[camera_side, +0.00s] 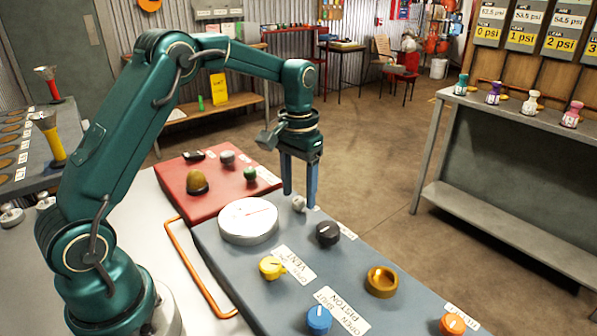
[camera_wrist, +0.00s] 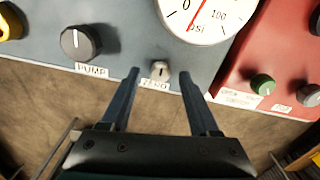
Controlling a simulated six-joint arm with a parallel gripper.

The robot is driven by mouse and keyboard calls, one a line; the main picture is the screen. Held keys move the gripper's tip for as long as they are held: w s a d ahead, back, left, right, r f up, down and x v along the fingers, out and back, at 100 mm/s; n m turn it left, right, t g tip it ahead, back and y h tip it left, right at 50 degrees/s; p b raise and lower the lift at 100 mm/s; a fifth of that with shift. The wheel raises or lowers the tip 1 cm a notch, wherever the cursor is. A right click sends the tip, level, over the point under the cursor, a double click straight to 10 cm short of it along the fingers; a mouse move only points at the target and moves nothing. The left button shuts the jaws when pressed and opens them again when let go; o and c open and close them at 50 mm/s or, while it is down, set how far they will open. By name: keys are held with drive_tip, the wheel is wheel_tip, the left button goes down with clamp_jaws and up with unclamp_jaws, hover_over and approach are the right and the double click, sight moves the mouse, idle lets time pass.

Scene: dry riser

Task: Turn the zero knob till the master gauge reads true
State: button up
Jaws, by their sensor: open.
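The zero knob (camera_wrist: 160,70) is a small pale grey knob with a dark mark, above a ZERO label (camera_wrist: 155,85) in the wrist view. It also shows in the side view (camera_side: 299,204). My gripper (camera_wrist: 159,73) is open, with one finger on each side of the knob and a gap to each; it holds nothing. In the side view my gripper (camera_side: 299,198) points down at the knob. The master gauge (camera_side: 248,221) is a round white dial beside it. In the wrist view the gauge (camera_wrist: 225,30) is cut off at the top; its red needle shows, but I cannot tell the exact reading.
On the grey panel (camera_side: 226,266) are a black PUMP knob (camera_side: 327,234), a yellow vent knob (camera_side: 271,267), a brass fitting (camera_side: 381,281), and blue (camera_side: 319,319) and orange (camera_side: 452,324) knobs. A red panel (camera_side: 185,172) with other knobs adjoins. An orange rail (camera_side: 189,263) runs along the left.

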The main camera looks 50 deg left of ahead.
drive_tip(key=shift+f, duration=0.5)
clamp_jaws()
drive_tip(key=m, duration=0.3)
drive_tip(key=shift+r+m, duration=0.1)
drive_tip(key=shift+m, duration=2.2)
drive_tip(key=shift+w, duration=0.1)
